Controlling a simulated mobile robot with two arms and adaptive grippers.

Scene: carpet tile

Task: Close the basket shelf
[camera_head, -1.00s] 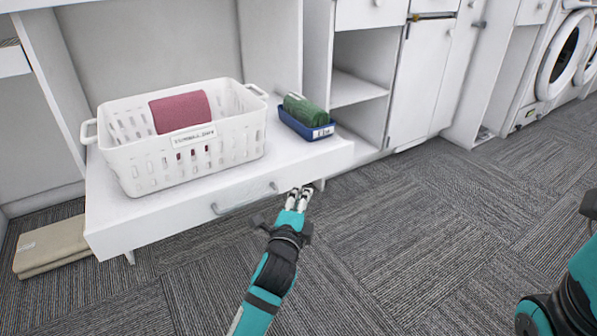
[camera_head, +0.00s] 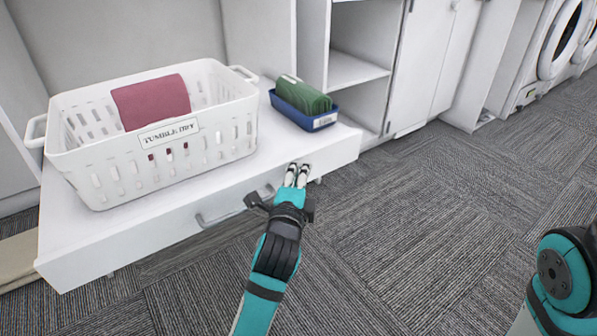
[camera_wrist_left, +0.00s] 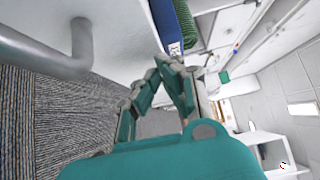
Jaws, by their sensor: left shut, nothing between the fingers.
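In the left wrist view, the closed fingers (camera_wrist_left: 165,65) are near the white front, with a grey handle (camera_wrist_left: 75,55) at the left. My right arm shows at the right edge; its gripper is out of view.
A maroon towel (camera_head: 150,102) lies in the basket and a green cloth (camera_head: 303,95) in the tray. A beige folded item (camera_head: 15,260) is on the floor at the left. Open carpet (camera_head: 420,230) lies at the right. Washing machines (camera_head: 565,38) stand at the far right.

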